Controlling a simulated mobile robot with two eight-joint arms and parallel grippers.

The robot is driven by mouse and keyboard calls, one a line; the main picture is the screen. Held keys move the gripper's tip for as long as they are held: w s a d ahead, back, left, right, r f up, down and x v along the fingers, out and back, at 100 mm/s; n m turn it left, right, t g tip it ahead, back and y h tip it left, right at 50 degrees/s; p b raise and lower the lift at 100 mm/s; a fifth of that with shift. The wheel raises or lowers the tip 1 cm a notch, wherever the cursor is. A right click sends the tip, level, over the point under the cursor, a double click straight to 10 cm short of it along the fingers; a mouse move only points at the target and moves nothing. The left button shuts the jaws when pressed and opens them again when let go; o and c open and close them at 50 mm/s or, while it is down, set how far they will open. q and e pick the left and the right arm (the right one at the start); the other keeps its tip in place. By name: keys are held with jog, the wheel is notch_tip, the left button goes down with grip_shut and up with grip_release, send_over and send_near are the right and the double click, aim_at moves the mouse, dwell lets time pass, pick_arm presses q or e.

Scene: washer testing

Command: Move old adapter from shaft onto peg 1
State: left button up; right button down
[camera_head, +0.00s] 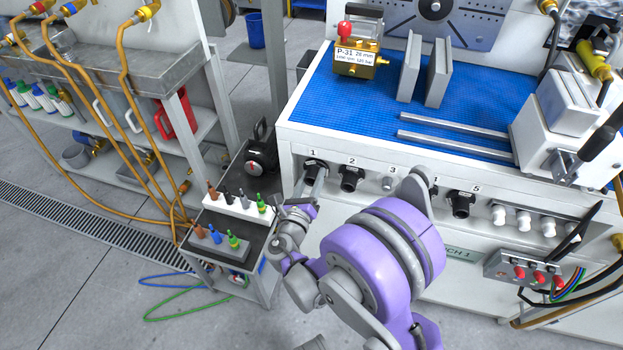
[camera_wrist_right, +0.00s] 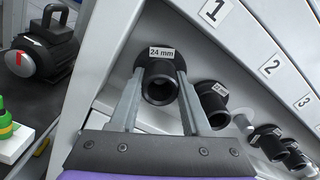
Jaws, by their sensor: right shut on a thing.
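My right gripper (camera_head: 314,182) is shut on a black adapter at peg 1, under the number 1 on the bench's front panel. In the right wrist view the adapter (camera_wrist_right: 160,82) carries a 24 mm label and sits between the two grey fingers, its round open end facing the camera. Peg 1 itself is hidden by the adapter, so I cannot tell how far it is seated. A dark motor unit (camera_head: 262,150) stands left of the bench; it also shows in the right wrist view (camera_wrist_right: 40,48). Its shaft is not clear. My left gripper is not in view.
Black adapters hang at positions 2 (camera_head: 351,177) and 5 (camera_head: 461,203); peg 3 (camera_head: 388,184) is bare. My arm partly covers position 4. A cart (camera_head: 236,263) with small coloured-top parts stands left of the bench. The blue benchtop (camera_head: 330,115) holds a brass valve block (camera_head: 357,62).

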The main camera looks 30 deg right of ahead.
jog(key=shift+w+d, duration=0.25)
jog(key=shift+d, duration=0.05)
dwell(0.6)
jog(key=shift+c, duration=1.4)
grip_release()
jog(key=v, duration=0.8)
jog(key=shift+b, duration=0.4)
